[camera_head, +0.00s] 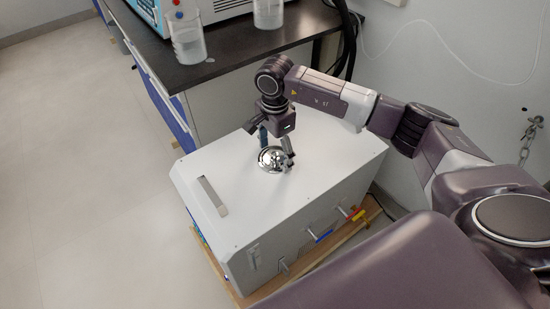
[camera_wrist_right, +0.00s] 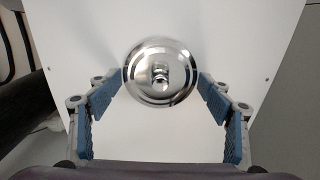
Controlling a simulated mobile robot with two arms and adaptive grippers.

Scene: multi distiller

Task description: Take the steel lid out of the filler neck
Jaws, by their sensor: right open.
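The steel lid (camera_head: 272,159) is a shiny round cap with a knob, on top of the white distiller box (camera_head: 225,165). In the right wrist view the lid (camera_wrist_right: 160,72) lies centred ahead of the fingers, its knob in the middle. The filler neck is hidden under the lid. My right gripper (camera_head: 277,150) is open over the lid. In the wrist view its two blue-padded fingertips (camera_wrist_right: 162,90) stand at the lid's left and right edges; I cannot tell whether they touch it. My left gripper is not in view.
A metal handle (camera_head: 213,195) lies on the box's top, left of the lid. A dark bench (camera_head: 200,50) with glass beakers (camera_head: 188,42) stands behind. Open floor lies to the left.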

